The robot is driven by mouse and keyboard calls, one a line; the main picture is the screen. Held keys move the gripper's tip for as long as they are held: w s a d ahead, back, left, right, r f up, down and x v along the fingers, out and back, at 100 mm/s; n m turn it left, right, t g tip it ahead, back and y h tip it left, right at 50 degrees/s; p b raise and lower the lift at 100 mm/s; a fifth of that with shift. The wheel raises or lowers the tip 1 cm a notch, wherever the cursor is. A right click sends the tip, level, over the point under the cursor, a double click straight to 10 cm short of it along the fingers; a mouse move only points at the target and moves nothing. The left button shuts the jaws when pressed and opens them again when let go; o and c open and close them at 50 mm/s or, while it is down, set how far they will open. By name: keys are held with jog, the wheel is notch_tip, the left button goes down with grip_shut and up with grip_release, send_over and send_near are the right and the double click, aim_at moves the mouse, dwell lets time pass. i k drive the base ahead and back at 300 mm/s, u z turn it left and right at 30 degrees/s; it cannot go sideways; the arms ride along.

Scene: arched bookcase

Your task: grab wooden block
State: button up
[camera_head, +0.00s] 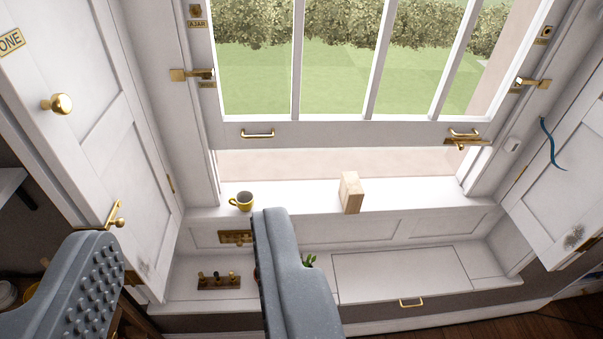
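The wooden block (351,193) is pale and stands upright on the white window sill, below the raised sash window. My gripper (185,265) is in the lower left, with its two grey fingers spread wide apart. The left finger has a studded pad facing up and the right finger reaches up to just below the sill. Nothing is held between the fingers. The block is beyond and to the right of the right finger, apart from it.
Below is a white bench (400,275) with a small wooden peg rack (219,281); a green plant (309,261) is partly hidden by my right finger. White shutters (95,120) flank the window. The sill right of the block is clear.

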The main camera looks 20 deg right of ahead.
aim_at(350, 191)
jog(key=z, duration=0.1)
jog(key=i, duration=1.2)
jog(key=z, duration=0.75)
